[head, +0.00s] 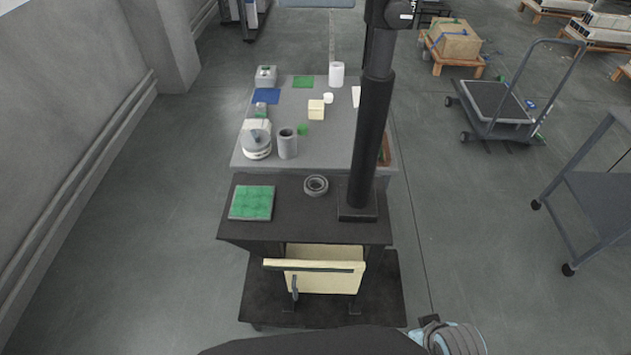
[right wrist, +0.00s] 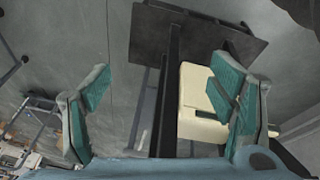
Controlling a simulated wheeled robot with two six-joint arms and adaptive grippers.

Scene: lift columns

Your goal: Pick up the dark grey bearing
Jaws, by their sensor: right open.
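The dark grey bearing (head: 316,185) is a ring lying flat on the dark top of the stand (head: 290,228), between the green pad and the black column. No gripper is near it in the head view. My right gripper (right wrist: 165,110) is open and empty in the right wrist view, below the level of the dark stand top (right wrist: 185,35). The bearing does not show in that view. My left gripper is not in view.
A green pad (head: 252,203) lies left of the bearing, and a black column (head: 369,140) rises to its right. A grey table (head: 330,150) with several items adjoins behind. A cream drawer (head: 318,277) hangs below the stand top. A cart (head: 600,195) stands right; floor between is clear.

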